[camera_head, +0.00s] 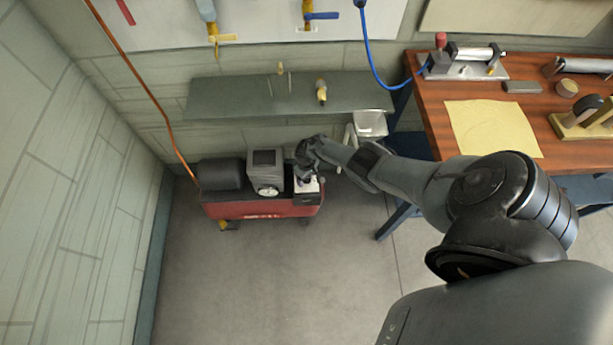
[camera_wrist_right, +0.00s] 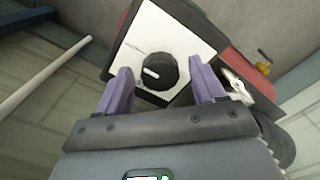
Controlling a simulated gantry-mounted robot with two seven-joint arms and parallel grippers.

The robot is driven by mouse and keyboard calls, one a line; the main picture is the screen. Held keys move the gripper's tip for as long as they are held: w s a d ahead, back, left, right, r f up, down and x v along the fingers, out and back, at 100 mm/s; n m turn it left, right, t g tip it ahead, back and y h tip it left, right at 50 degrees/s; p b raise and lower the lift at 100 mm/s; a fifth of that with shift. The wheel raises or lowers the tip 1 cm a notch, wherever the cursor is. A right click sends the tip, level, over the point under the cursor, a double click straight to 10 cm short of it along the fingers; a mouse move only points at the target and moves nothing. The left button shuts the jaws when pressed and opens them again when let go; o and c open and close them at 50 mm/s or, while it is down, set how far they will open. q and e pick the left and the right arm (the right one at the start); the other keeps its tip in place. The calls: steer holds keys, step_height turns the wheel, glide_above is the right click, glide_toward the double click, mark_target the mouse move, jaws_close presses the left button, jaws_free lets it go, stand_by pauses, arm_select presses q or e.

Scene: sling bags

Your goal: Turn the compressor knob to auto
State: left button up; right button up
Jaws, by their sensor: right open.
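The compressor (camera_head: 255,209) is a red unit with a black cylinder and a grey box, low on the floor by the wall. Its knob (camera_wrist_right: 157,73) is a black round dial with a white mark, on a white panel (camera_wrist_right: 137,42) in the right wrist view. My right gripper (camera_wrist_right: 160,88) is open, with its two purple fingers on either side of the knob and gaps visible between fingers and knob. In the head view my right gripper (camera_head: 308,165) is over the compressor's right end and hides the knob. My left gripper is not in view.
A grey shelf (camera_head: 235,97) on the wall is above and behind the compressor. A wooden workbench (camera_head: 440,110) with tools and a yellow sheet (camera_head: 492,128) stands at the right. An orange hose (camera_head: 140,75) runs down the wall at the left. The floor (camera_head: 270,285) in front is clear.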

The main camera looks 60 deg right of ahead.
step_height(320, 180, up, 11)
steer(key=p, duration=0.9)
steer(key=shift+f, duration=0.1)
